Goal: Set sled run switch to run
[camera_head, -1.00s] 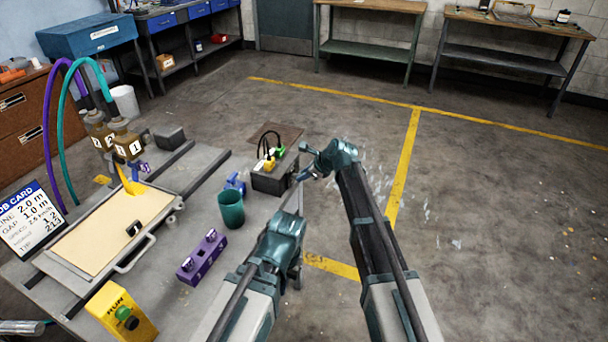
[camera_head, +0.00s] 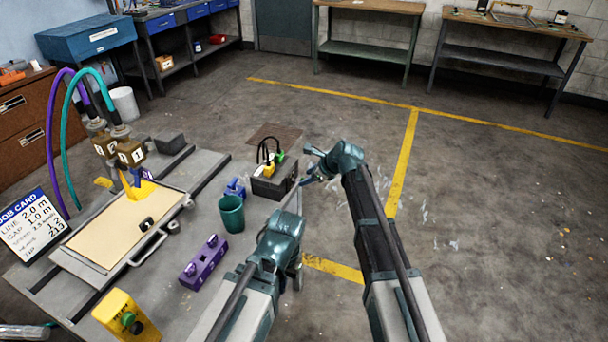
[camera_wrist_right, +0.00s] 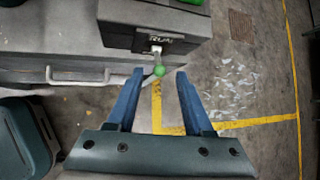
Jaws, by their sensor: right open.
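The run switch is a short pale lever with a green ball tip (camera_wrist_right: 158,70). It sticks out of a dark box (camera_wrist_right: 155,22) with a partly readable RUN label. In the wrist view the ball shows between the fingertips of my open right gripper (camera_wrist_right: 160,74); I cannot tell whether they touch it. In the head view the dark box (camera_head: 271,187) stands at the bench's right edge, with a black cable loop on top. My right gripper (camera_head: 303,182) is just right of it, and the switch is hidden there. My left gripper is not in view.
The grey bench (camera_head: 170,280) carries a teal cup (camera_head: 231,213), a purple block (camera_head: 203,263), a yellow button box (camera_head: 125,316) and a pale tray (camera_head: 115,232) under hose-fed nozzles (camera_head: 128,155). Open floor with yellow lines lies to the right.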

